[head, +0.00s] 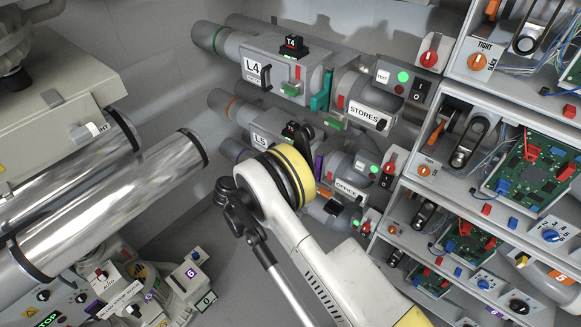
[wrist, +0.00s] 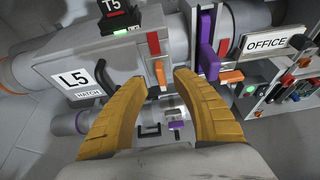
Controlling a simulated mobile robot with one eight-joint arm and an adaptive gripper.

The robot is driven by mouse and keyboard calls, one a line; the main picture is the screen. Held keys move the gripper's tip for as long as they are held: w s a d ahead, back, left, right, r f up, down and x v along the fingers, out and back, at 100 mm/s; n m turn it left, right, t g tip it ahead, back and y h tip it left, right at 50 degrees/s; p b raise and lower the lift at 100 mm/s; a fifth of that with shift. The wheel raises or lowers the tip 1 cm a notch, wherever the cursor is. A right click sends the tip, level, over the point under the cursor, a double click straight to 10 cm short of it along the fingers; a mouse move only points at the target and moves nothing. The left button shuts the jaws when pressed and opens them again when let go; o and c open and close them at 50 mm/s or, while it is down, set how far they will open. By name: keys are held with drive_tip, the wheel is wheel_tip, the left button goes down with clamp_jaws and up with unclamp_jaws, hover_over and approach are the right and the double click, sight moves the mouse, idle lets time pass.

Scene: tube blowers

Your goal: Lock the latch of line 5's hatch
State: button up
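Line 5's hatch (wrist: 112,62) is a grey panel with an "L5" label, a "HATCH" tag and a black handle (wrist: 88,82). At its right edge is a latch with an orange lever (wrist: 159,73) pointing down, below a red block (wrist: 153,43). My gripper (wrist: 168,78) is open and empty, its two yellow fingers apart just below the orange lever. I cannot tell whether a finger touches it. In the head view the L5 housing (head: 262,140) shows partly; my arm hides the latch and my gripper there.
A purple lever (wrist: 207,45) and an orange block (wrist: 231,76) stand right of the latch, near the "OFFICE" sign (wrist: 270,43). The T5 box (wrist: 118,10) is above the hatch. A lower pipe (wrist: 75,122) with purple fittings runs beneath. Line L4 (head: 254,72) lies above L5.

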drive_tip(key=b+x, duration=0.1)
drive_tip(key=x, duration=0.4)
drive_tip(key=shift+w+d+f, duration=0.1)
drive_tip(key=shift+f, duration=0.05)
clamp_jaws()
